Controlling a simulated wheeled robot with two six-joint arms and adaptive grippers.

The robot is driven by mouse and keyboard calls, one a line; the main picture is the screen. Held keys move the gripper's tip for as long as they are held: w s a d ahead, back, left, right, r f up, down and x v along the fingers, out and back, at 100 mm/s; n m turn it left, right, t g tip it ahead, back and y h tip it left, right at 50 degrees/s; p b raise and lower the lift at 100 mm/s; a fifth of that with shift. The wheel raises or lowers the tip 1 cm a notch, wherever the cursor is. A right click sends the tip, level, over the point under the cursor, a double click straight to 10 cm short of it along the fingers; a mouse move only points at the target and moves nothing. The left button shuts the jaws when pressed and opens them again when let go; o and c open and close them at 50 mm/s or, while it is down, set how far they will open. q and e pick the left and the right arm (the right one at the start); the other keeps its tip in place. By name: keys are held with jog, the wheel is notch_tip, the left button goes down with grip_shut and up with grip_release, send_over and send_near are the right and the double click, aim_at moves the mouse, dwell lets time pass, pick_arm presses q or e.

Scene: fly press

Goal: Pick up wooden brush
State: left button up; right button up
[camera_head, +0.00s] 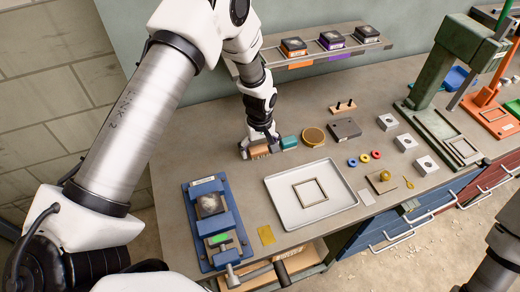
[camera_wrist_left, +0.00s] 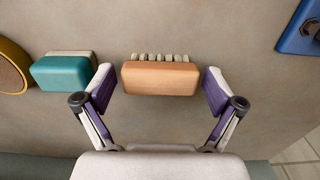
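The wooden brush (camera_wrist_left: 160,79) has a tan block-shaped back and a row of pale bristles along one side. It lies on the bench between the two open fingers of my left gripper (camera_wrist_left: 160,90). In the left wrist view a gap shows between each purple finger pad and the brush's ends. In the head view the brush (camera_head: 259,151) is partly hidden under my left gripper (camera_head: 260,143). My right gripper is not in view; only a dark part of my right arm shows at the lower right edge.
A teal block brush (camera_wrist_left: 64,73) lies close to one finger, with a round brown disc (camera_wrist_left: 10,68) beyond it. A blue vise-like fixture (camera_head: 226,245), a white tray (camera_head: 335,205) and a green press (camera_head: 440,75) stand on the bench. A shelf (camera_head: 345,52) runs behind.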

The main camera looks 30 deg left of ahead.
pick_arm(q)
jog(key=shift+s, duration=0.1)
jog(key=c, duration=0.7)
jog(key=shift+r, duration=0.15)
